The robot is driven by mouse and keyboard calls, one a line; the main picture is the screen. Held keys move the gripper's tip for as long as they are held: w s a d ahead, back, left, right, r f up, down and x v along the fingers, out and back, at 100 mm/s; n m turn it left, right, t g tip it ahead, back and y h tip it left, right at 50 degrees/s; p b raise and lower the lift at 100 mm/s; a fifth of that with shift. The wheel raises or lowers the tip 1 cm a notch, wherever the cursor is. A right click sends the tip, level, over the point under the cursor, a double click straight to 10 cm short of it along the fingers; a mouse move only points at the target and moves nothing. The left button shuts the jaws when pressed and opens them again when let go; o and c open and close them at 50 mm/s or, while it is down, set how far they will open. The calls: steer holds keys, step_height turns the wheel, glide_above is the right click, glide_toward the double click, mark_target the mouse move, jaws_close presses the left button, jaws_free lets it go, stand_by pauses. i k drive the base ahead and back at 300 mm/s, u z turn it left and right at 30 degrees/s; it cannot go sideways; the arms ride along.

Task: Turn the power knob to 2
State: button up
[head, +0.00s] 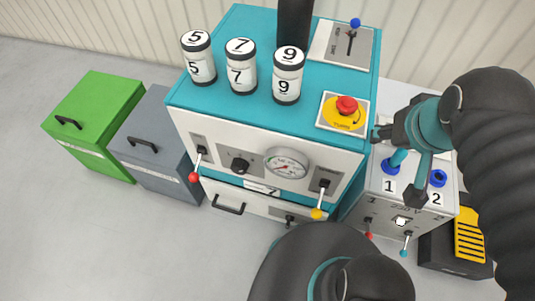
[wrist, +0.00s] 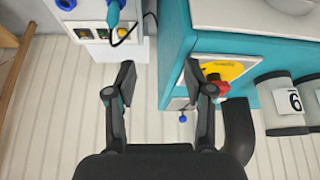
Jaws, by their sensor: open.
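A black rotary knob (head: 240,165) sits on a grey plate on the front of the teal and white machine (head: 185,95), between a red-tipped lever and a round gauge. I take it to be the power knob; its markings are too small to read. My gripper (head: 385,133) is at the machine's right side, near the red emergency stop button and well away from the knob. In the wrist view my gripper (wrist: 160,78) is open with nothing between its fingers. The knob does not show in the wrist view.
Canisters 5, 7 and 9 (head: 241,67) stand on the machine top, near a black column. The emergency stop (head: 346,105) is close to my gripper. A grey socket box (head: 400,205) has a blue plug at socket 1. Green and grey bins (head: 95,105) stand left. The front-left floor is clear.

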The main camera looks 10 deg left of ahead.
mark_target(240, 166)
steer(key=k, duration=1.3)
steer(key=u, duration=0.8)
steer(key=i, duration=1.15)
